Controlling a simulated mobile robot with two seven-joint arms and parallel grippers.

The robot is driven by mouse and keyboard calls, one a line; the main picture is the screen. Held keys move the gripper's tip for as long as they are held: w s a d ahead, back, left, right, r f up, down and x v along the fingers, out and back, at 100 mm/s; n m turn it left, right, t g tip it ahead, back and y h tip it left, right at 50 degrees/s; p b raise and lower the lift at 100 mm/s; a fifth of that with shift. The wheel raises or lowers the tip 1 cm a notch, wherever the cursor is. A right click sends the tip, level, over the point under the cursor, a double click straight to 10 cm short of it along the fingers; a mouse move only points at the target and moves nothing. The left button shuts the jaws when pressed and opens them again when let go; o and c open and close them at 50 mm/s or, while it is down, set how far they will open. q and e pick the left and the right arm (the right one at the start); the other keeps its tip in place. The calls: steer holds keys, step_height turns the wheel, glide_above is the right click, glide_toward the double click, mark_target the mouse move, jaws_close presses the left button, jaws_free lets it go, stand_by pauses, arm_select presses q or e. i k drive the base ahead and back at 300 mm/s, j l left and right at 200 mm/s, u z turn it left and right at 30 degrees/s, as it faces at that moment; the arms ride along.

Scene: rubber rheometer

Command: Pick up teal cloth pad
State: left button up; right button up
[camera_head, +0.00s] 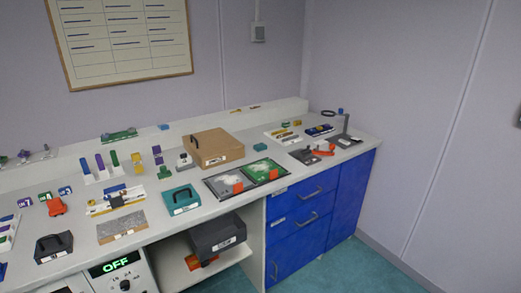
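A small teal piece (260,147) lies on the grey counter behind the green mat, right of the brown box; it may be the teal cloth pad, but it is too small to tell. Nothing covers either one. Neither of my grippers shows in the head view.
The counter (333,168) is crowded on the left with small coloured items. A brown box (214,147), a grey mat (219,186) and a green mat (262,170) stand mid-counter. Blue drawers (301,216) lie below. Open floor (345,272) is at the lower right.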

mark_target(262, 147)
steer(key=u, duration=0.25)
steer(key=i+l+u, duration=0.1)
steer(key=l+u, duration=0.3)
steer(key=i+l+u, duration=0.1)
steer(key=l+u, duration=0.15)
steer(key=u, duration=0.15)
steer(key=l+u, duration=0.3)
steer(key=l, duration=0.55)
